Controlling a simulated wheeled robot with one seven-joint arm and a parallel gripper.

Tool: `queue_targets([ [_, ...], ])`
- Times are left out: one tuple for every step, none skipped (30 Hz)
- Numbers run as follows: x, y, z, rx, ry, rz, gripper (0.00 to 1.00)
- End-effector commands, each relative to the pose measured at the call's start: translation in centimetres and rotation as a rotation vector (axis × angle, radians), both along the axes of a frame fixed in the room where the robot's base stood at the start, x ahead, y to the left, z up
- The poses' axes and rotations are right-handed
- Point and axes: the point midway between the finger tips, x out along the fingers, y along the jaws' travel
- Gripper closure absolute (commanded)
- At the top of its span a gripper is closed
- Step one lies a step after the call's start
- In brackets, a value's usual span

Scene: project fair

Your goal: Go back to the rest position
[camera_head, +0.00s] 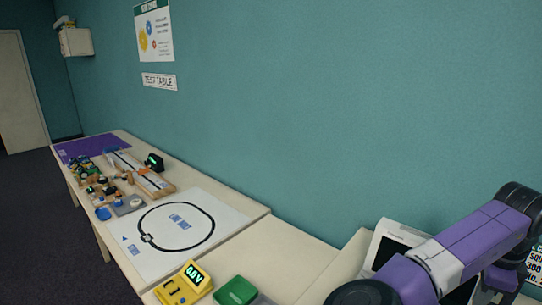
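My arm (463,243), with purple and white links, reaches in from the lower right in the head view. Its black lower part runs out of the bottom of the picture. My gripper is not in view, so I cannot see whether it holds anything.
A long pale table (262,262) runs along the teal wall. It bears a white sheet with a black oval track (213,203), a yellow meter (172,294), a green box (236,291) and several small parts. A white device (393,232) stands behind my arm. Dark floor (38,235) is clear at left.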

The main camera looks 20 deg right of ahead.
Motion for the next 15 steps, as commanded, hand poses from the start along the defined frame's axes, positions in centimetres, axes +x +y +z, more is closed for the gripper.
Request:
queue_targets([
  [0.3,-1.5,0.5,-0.064,-0.02,0.029,1.0],
  [0.6,-2.4,1.1,-0.11,-0.032,0.05,1.0],
  [0.9,-3.8,2.0,-0.179,-0.046,0.076,1.0],
  [1.0,-4.9,2.5,-0.233,-0.05,0.098,1.0],
  [0.9,-5.9,3.1,-0.287,-0.048,0.118,1.0],
  [0.9,-7.3,3.9,-0.363,-0.044,0.147,1.0],
  [0.8,-8.3,4.5,-0.421,-0.037,0.168,1.0],
  [0.7,-9.2,5.2,-0.48,-0.027,0.19,1.0],
  [0.5,-10.4,6.1,-0.563,-0.012,0.222,1.0],
  [0.4,-11.2,6.9,-0.622,0.002,0.247,1.0],
  [0.3,-11.9,7.6,-0.678,0.017,0.27,1.0],
  [0.2,-12.7,8.7,-0.756,0.037,0.303,1.0],
  [0.2,-13.2,9.5,-0.813,0.054,0.33,1.0],
  [0.1,-13.7,10.3,-0.872,0.072,0.356,1.0],
  [0.2,-14.1,11.4,-0.95,0.098,0.394,1.0],
])
